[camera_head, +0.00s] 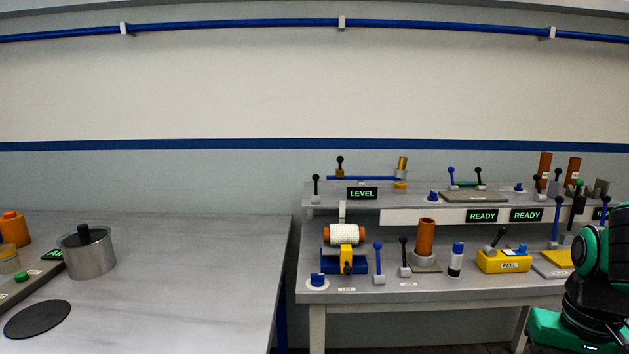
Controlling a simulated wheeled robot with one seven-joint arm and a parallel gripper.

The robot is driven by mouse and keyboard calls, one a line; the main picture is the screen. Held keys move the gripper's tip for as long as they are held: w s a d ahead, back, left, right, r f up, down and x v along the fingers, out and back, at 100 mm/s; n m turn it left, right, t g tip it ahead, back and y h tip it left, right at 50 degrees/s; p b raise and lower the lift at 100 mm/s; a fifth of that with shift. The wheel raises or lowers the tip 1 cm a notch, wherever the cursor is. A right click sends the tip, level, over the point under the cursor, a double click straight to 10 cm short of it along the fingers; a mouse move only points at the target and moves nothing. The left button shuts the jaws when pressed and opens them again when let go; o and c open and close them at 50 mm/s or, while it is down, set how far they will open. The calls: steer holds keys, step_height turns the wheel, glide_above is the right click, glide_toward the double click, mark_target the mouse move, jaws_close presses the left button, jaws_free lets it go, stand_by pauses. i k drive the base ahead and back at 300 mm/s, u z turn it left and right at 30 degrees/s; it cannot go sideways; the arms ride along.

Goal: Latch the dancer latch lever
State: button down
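Several levers with ball knobs stand on the right-hand bench, and I cannot tell which one is the dancer latch lever. A blue lever (378,260) stands upright in front, right of a white roll (344,235) on a blue and yellow stand. A black lever (404,257) stands close to its right. Another black lever (498,238) leans to the right on a yellow box marked PEEL (500,262). A black lever (316,185) stands at the left end of the raised shelf. My gripper is out of view; only part of my green and black arm shows at the right edge.
The right-hand bench (390,290) also carries an orange cylinder (426,236), a blue-capped bottle (456,260) and a blue knob (318,280). Displays read LEVEL (362,193) and READY (482,216). The left table (190,270) has a metal pot (87,255) and wide free room.

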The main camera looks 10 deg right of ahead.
mark_target(316, 177)
steer(key=k, duration=0.85)
steer(key=z, duration=0.45)
steer(key=i, duration=1.35)
steer(key=u, duration=0.35)
steer(key=i, duration=0.55)
steer(key=u, duration=0.45)
